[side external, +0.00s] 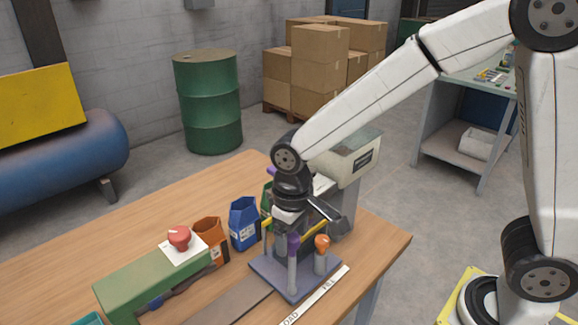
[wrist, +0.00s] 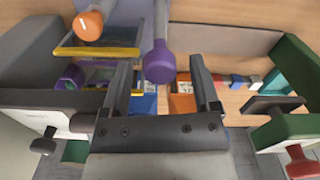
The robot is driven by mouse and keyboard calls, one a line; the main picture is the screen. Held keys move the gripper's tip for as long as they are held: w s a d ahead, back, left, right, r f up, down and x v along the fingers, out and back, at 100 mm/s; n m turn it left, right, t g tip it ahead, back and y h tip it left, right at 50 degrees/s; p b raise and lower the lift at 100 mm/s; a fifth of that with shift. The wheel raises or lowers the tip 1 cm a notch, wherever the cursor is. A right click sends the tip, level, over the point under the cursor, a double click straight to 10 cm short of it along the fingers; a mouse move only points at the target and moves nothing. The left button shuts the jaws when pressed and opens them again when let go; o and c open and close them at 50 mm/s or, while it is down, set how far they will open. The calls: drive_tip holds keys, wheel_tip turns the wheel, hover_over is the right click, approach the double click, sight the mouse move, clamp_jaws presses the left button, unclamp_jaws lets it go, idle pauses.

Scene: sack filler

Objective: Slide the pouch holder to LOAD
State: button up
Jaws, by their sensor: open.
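The pouch holder, a slate-coloured base plate (side external: 268,271) with upright posts and yellow bars, stands by the FILL end of a white label strip (side external: 310,298). The LOAD end lies toward the lower left. A grey post with a purple knob (side external: 293,241) stands at the base's front, and an orange knob (side external: 322,242) is to its right. In the wrist view the open fingers (wrist: 161,68) lie either side of the purple knob (wrist: 159,63), with gaps showing. The orange knob (wrist: 88,26) is outside them.
An orange bin (side external: 208,229) and a blue bin (side external: 244,222) stand left of the holder. A green box (side external: 150,280) with a red button (side external: 179,237) is further left. A grey machine head (side external: 345,158) stands close behind my gripper. A dark rail (side external: 232,302) runs toward the lower left.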

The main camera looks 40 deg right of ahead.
clamp_jaws()
idle(1.3)
